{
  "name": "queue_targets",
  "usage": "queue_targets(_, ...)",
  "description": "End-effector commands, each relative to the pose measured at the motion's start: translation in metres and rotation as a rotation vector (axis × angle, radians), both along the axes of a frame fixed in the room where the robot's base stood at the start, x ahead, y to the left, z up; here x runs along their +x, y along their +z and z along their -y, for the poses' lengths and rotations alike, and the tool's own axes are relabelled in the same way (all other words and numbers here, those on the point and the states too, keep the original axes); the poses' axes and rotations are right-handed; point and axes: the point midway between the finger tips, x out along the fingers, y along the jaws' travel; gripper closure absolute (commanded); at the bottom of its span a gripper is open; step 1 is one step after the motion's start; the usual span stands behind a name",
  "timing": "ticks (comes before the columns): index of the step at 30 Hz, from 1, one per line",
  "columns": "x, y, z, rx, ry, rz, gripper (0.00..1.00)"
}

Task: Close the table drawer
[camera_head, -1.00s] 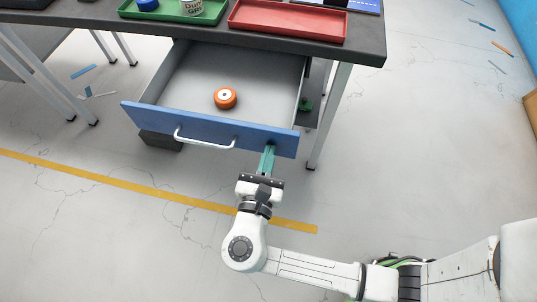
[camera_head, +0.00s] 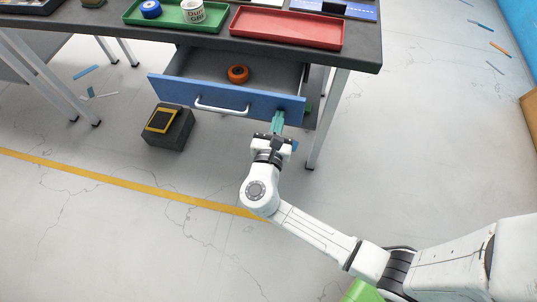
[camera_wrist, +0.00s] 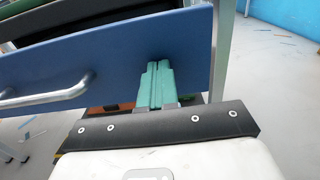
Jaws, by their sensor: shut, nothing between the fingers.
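The table drawer (camera_head: 178,88) has a blue front with a white bar handle (camera_head: 221,109). It is partly open under the dark tabletop, and an orange roll (camera_head: 238,74) lies inside it. My gripper (camera_head: 278,118) is shut and empty, with its teal fingertips at the right part of the drawer front, right of the handle. In the wrist view the closed fingers (camera_wrist: 157,82) point at the blue drawer front (camera_wrist: 115,62) and appear to touch it. The handle (camera_wrist: 45,97) shows at the left there.
On the dark tabletop (camera_head: 362,57) are a green tray (camera_head: 215,22) with a blue roll and a white cup, and a red tray (camera_head: 286,29). A dark box (camera_head: 168,130) stands on the floor below the drawer. A table leg (camera_head: 328,118) is right of my gripper.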

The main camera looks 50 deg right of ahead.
Motion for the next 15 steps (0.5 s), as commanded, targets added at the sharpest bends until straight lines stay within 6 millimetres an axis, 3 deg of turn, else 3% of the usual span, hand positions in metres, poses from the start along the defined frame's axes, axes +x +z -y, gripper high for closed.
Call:
queue_targets(6, 0.030, -0.001, 0.054, 0.001, -0.007, 0.003, 1.00)
queue_targets(15, 0.060, -0.002, 0.105, 0.001, -0.003, 0.002, 1.00)
